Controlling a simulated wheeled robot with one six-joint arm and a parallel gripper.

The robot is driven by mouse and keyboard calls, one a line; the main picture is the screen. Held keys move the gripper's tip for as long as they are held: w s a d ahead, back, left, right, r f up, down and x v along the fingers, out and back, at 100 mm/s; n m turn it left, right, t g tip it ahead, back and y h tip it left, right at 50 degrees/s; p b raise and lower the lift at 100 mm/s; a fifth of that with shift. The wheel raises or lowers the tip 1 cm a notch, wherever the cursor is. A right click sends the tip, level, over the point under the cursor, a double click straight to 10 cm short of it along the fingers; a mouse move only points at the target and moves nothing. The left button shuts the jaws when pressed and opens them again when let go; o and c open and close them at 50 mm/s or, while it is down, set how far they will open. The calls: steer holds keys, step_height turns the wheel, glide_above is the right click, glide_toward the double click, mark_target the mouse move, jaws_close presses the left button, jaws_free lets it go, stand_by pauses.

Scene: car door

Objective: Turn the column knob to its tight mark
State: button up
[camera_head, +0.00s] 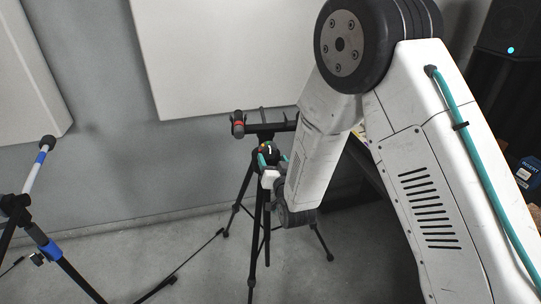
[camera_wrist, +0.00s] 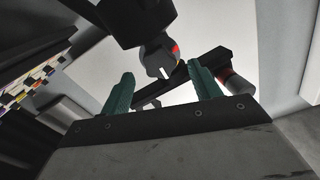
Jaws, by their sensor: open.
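The column knob (camera_head: 268,148) is a small dark round knob with a white line and red, yellow and green marks, on a black tripod stand (camera_head: 250,185). In the wrist view the knob (camera_wrist: 158,56) shows grey with a white line and a red mark near its right edge. My gripper (camera_head: 273,159) is at the knob, its teal fingers apart. In the wrist view my open gripper (camera_wrist: 161,71) has the knob showing between and just beyond its fingertips. I cannot tell whether they touch it. The tight mark cannot be made out for certain.
A crossbar (camera_head: 268,128) with a red-banded dark end piece (camera_head: 238,122) tops the stand, close to my fingers. A second stand (camera_head: 40,240) with blue bands is at the left. White panels (camera_head: 215,60) hang behind. A dark speaker (camera_head: 508,28) stands at the right.

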steer(key=shift+v, duration=1.7)
steer(key=shift+f, duration=0.1)
steer(key=s+d+f+n+g+h, duration=0.2)
steer(key=s+d+f+g, duration=0.1)
steer(key=s+f+g, duration=0.55)
steer(key=s+d+r+m+g+h, duration=0.1)
steer(key=s+d+r+g, duration=0.2)
steer(key=s+d+r, duration=0.8)
steer(key=s+d+r+m+g+h, duration=0.1)
steer(key=s+d+r+g, duration=0.3)
steer(key=s+d+r, duration=0.7)
steer(key=shift+s+d+r+h, duration=0.4)
steer(key=shift+s+r+h, duration=0.1)
steer(key=shift+s+r, duration=2.85)
